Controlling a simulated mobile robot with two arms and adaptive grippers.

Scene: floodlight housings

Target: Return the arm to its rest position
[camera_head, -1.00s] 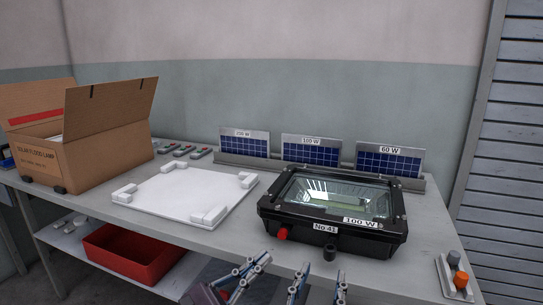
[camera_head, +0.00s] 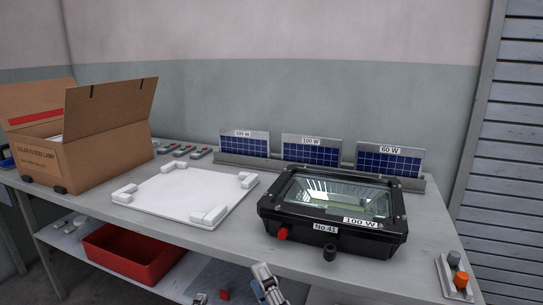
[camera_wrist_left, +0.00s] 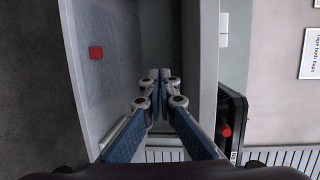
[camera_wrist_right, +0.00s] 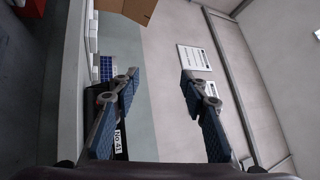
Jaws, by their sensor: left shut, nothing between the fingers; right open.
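My left gripper (camera_head: 200,298) shows only as a small tip at the bottom edge of the head view. In the left wrist view its fingers (camera_wrist_left: 158,84) are together with nothing between them. My right gripper (camera_head: 268,284) is partly in the head view, at the bottom centre in front of the table edge. In the right wrist view its fingers (camera_wrist_right: 160,80) are spread apart and empty. Most of both arms is out of the head view. Both grippers are clear of the black floodlight housing (camera_head: 330,236), marked No 41 and 100 W.
A white fixture plate (camera_head: 178,198) and an open cardboard box (camera_head: 110,140) stand on the table. Solar panels (camera_head: 311,150) line the back. A red bin (camera_head: 130,258) and a red block (camera_head: 225,294) lie on the lower shelf. A small holder (camera_head: 456,282) sits at the right.

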